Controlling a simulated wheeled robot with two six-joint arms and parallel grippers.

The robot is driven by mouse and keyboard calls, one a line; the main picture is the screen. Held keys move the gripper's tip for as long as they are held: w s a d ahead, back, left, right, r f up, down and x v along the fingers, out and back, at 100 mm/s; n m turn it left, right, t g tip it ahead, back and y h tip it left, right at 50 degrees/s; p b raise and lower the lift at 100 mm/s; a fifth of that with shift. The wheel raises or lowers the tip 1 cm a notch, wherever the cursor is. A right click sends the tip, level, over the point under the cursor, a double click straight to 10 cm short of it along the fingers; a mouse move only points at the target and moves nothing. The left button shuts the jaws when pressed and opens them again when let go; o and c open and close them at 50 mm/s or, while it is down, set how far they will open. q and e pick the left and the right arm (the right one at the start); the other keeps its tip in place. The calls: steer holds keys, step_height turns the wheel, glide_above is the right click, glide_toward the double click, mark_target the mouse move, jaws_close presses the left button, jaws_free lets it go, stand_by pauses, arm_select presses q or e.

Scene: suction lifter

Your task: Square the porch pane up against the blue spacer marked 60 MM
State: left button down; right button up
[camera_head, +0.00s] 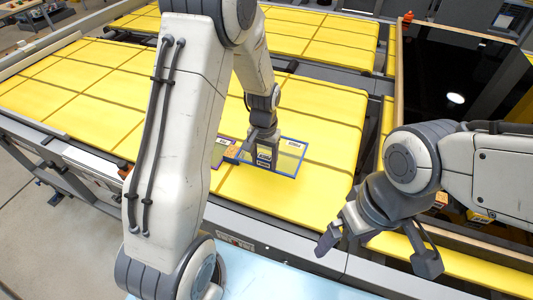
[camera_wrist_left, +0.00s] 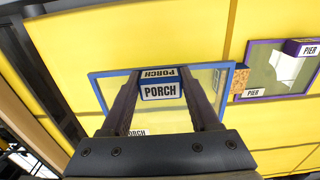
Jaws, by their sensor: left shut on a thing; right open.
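The porch pane is a clear sheet with a blue frame (camera_head: 301,160), lying on the yellow padded table. In the left wrist view its blue frame (camera_wrist_left: 228,92) surrounds a blue and white block marked PORCH (camera_wrist_left: 159,90). My left gripper (camera_head: 264,158) is shut on this block, its two fingers on either side in the left wrist view (camera_wrist_left: 163,95). A tan speckled block (camera_wrist_left: 240,79) sits between this pane and a purple-framed pane marked PIER (camera_wrist_left: 275,93). I cannot make out a blue spacer marked 60 MM. My right gripper (camera_head: 380,252) is open and empty.
The purple-framed pane shows partly beside my left arm in the head view (camera_head: 219,150). Yellow pads (camera_head: 325,115) cover the table, with dark gaps between them. A grey rail (camera_head: 300,252) runs along the near edge. A dark glossy panel (camera_head: 440,80) stands at the right.

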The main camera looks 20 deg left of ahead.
arm_select(q)
steer(key=shift+a, duration=0.15)
steer(key=shift+f+b, duration=2.85)
steer(key=shift+f, duration=1.05)
steer(key=shift+f, duration=0.1)
steer(key=shift+f, duration=0.35)
steer(key=shift+a, duration=0.55)
steer(key=shift+f, duration=0.25)
